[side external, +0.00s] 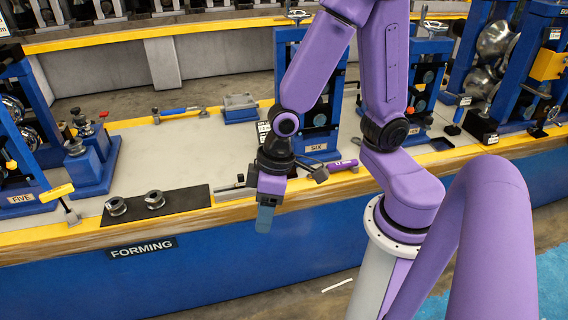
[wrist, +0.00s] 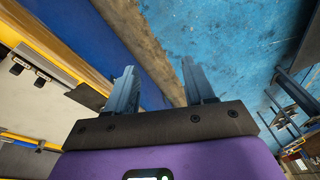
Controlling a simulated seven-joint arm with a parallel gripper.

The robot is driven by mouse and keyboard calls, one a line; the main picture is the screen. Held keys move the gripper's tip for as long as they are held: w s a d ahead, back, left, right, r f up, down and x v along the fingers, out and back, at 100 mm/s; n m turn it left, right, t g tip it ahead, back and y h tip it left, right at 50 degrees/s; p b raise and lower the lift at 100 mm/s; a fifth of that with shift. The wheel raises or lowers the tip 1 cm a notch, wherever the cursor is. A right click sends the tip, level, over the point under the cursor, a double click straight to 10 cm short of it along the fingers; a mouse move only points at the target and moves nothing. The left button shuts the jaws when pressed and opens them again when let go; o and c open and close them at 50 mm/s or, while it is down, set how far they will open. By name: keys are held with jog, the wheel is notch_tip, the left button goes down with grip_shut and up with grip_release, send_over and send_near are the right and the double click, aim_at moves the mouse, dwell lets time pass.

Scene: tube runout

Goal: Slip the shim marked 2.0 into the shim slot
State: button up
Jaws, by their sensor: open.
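My gripper (side external: 266,215) hangs in front of the bench's front edge in the side view, pointing down. In the wrist view its two grey-blue fingers (wrist: 158,82) are spread apart with nothing between them, over the blue floor and the bench edge. I cannot make out a shim marked 2.0 in either view. A blue roller stand labelled SIX (side external: 316,146) stands behind my gripper; my arm hides part of it, and I cannot make out the shim slot. Small dark pieces with pale tags (wrist: 41,80) lie on the bench in the wrist view, their markings unreadable.
A black mat (side external: 180,200) with two metal rings lies on the bench (side external: 212,145). Stand FIVE (side external: 22,198) is at the left, near a yellow-handled tool (side external: 58,192). A purple-handled tool (side external: 342,165) lies right of my gripper. A blue-handled hammer (side external: 180,110) lies at the back.

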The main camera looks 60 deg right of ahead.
jog(key=w+d+f+m+t+h, duration=0.1)
jog(key=w+d+f+m+t, duration=0.35)
jog(key=w+f+m, duration=0.55)
jog(key=w+d+f+m+t+h, duration=0.1)
jog(key=w+d+f+h, duration=0.15)
jog(key=d, duration=0.35)
jog(key=w+d+f+m+t+h, duration=0.1)
jog(key=w+d+f+m+h, duration=0.1)
jog(key=d+f, duration=0.3)
jog(key=s+d+r+m+t+h, duration=0.1)
jog(key=s+d+h, duration=0.3)
jog(key=d, duration=0.3)
jog(key=s+d+r+m+t+h, duration=0.1)
jog(key=s+d+t+h, duration=0.2)
jog(key=d, duration=0.4)
jog(key=shift+g, duration=0.65)
jog(key=x, duration=1.1)
jog(key=shift+d+f, duration=0.3)
jog(key=x, duration=0.3)
jog(key=shift+w+d+r, duration=0.15)
jog(key=shift+w+d, duration=0.05)
jog(key=shift+d, duration=0.25)
jog(key=shift+w+d+f, duration=0.25)
jog(key=shift+w+d, duration=0.2)
